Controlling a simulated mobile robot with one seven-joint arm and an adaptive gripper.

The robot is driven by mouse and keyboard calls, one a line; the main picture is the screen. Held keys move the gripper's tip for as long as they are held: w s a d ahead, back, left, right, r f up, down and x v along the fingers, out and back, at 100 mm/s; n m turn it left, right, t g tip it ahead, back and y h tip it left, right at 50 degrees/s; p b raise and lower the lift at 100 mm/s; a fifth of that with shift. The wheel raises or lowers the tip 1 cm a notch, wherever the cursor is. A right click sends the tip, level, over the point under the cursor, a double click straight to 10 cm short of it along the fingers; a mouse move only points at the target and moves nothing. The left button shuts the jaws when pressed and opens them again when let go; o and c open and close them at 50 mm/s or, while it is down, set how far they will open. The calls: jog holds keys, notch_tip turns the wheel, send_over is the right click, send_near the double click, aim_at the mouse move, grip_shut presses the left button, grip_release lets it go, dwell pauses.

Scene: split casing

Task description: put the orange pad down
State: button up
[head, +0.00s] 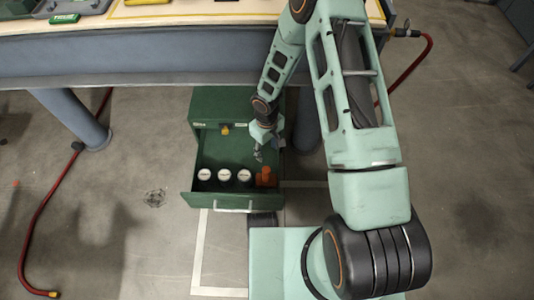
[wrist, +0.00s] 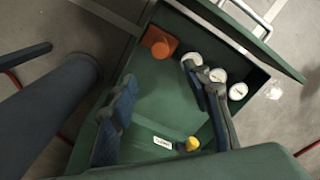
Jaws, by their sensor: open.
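The orange pad (head: 265,177) sits inside the open green drawer (head: 225,204), in its front right corner in the head view. In the wrist view the orange pad (wrist: 160,43) shows at the drawer's upper corner, with a round knob on a flat base. My gripper (head: 259,156) is over the drawer, behind the pad. In the wrist view my gripper (wrist: 160,95) is open, its fingers apart with nothing between them. The pad is clear of both fingers.
Several white-topped canisters (head: 225,175) stand in a row left of the pad in the drawer. The drawer floor behind them is bare. A yellow knob (head: 225,130) is on the cabinet. The workbench (head: 180,23) stands above, and a red hose (head: 50,195) lies on the floor.

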notch_tip(320, 180, up, 4)
jog(key=shift+r+p, duration=0.1)
jog(key=shift+p, duration=0.4)
